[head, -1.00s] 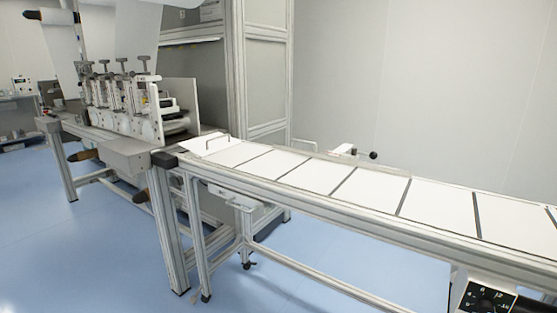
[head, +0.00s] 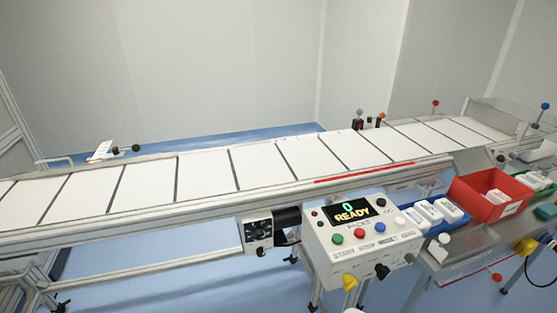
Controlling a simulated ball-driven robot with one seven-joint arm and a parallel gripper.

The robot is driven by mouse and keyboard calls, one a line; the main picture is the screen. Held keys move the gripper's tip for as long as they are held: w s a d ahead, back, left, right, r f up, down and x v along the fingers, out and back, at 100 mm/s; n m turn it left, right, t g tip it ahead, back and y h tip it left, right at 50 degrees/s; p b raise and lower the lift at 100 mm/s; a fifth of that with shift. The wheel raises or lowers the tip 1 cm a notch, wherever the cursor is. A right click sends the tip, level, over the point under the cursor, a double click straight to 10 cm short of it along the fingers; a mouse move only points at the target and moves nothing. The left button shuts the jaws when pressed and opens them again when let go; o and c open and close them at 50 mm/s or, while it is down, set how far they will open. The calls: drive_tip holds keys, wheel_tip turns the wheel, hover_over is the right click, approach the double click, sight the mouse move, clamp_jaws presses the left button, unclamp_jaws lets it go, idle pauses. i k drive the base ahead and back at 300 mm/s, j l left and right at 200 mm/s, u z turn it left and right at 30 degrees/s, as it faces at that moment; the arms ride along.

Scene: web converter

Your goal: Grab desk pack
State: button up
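Several white packs (head: 430,213) sit in a blue tray at the right, beside the conveyor's near side. Another white pack (head: 495,196) lies inside the red bin (head: 462,196). A small white item (head: 444,238) stands just in front of the blue tray. I cannot tell which of these is the desk pack. My gripper is not in view.
A long conveyor (head: 205,175) with white panels crosses the view. A control box (head: 365,240) reading "READY" stands in front of it, with yellow and black knobs. A grey bench (head: 470,250) carries the bins. Blue floor (head: 150,290) is open at the lower left.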

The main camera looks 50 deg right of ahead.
sight(453, 215)
drive_tip(key=z, duration=2.05)
drive_tip(key=u, duration=0.15)
drive_tip(key=j, duration=0.05)
